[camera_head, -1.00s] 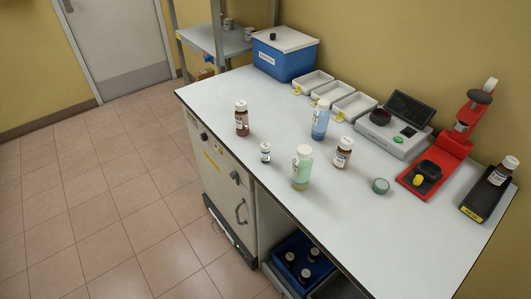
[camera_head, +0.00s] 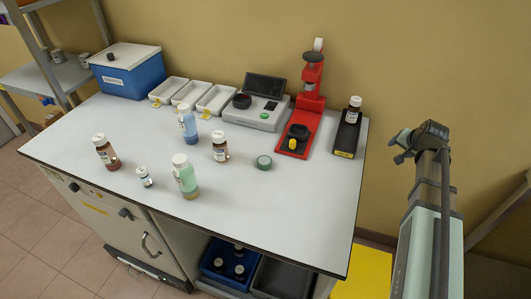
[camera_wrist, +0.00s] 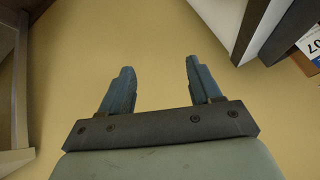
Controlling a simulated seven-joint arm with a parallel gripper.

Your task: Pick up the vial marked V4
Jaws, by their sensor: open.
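Several capped vials and bottles stand upright on the white bench in the head view; their markings are too small to read, so I cannot tell which is V4. They are a red-brown bottle (camera_head: 107,154), a small clear vial (camera_head: 144,178), a blue bottle (camera_head: 188,127), a green bottle (camera_head: 186,178) and a brown bottle (camera_head: 220,150). Another brown bottle (camera_head: 353,112) stands in a black holder (camera_head: 345,143) at the right. My gripper (camera_wrist: 158,68) is open and empty in the wrist view, against the yellow wall. In the head view my arm is off the bench's right end.
A red press (camera_head: 303,110), a grey instrument (camera_head: 255,116), white trays (camera_head: 215,99) and a blue box (camera_head: 128,78) line the back. A green lid (camera_head: 264,162) lies mid-bench. The front right of the bench (camera_head: 310,215) is clear.

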